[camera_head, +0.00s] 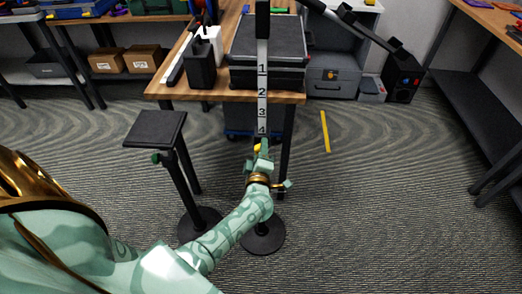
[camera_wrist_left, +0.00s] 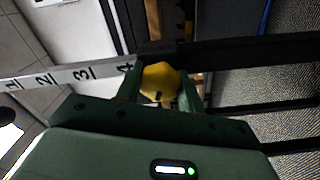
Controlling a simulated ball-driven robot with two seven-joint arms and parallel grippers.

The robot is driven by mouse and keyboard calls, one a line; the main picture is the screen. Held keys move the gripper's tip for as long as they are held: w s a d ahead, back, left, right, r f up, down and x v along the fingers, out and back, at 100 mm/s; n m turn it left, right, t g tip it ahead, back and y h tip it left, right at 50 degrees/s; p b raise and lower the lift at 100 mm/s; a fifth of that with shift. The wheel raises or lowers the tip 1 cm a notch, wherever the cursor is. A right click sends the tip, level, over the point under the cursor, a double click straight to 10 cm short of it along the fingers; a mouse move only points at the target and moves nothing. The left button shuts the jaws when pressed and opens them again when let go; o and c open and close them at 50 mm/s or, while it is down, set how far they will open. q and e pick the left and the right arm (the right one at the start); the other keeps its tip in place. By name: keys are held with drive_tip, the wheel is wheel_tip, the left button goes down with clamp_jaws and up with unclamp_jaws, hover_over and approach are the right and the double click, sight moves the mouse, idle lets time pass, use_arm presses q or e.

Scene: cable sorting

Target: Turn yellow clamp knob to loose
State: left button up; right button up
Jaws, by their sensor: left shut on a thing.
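The yellow clamp knob (camera_wrist_left: 160,82) sits between the two fingers of my left gripper (camera_wrist_left: 161,97) in the left wrist view. The fingers are shut on it. A small dark mark shows on the knob's lower edge. In the head view the knob (camera_head: 257,148) is a small yellow patch at the tip of my left gripper (camera_head: 260,158). It is on an upright post with a white numbered scale (camera_head: 262,95), just below the number 4. The scale also shows in the left wrist view (camera_wrist_left: 65,75). My right gripper is not in view.
A wooden table (camera_head: 215,95) with a dark case (camera_head: 268,55) stands behind the post. A black stand (camera_head: 155,130) with a green knob is to the left. The post's round base (camera_head: 262,240) rests on the floor. A yellow strip (camera_head: 325,131) lies on open floor at right.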

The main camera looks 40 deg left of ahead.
use_arm(q)
drive_tip(key=n, duration=0.5)
drive_tip(key=shift+d+f+n+b, duration=0.1)
drive_tip(key=shift+f+n+b, duration=0.05)
drive_tip(key=shift+n+b, duration=0.2)
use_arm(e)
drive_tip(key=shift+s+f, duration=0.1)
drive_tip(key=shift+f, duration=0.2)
use_arm(q)
drive_tip(key=shift+n, duration=0.25)
drive_tip(key=o, duration=1)
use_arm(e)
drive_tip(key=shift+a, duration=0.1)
use_arm(q)
drive_tip(key=shift+s, duration=0.15)
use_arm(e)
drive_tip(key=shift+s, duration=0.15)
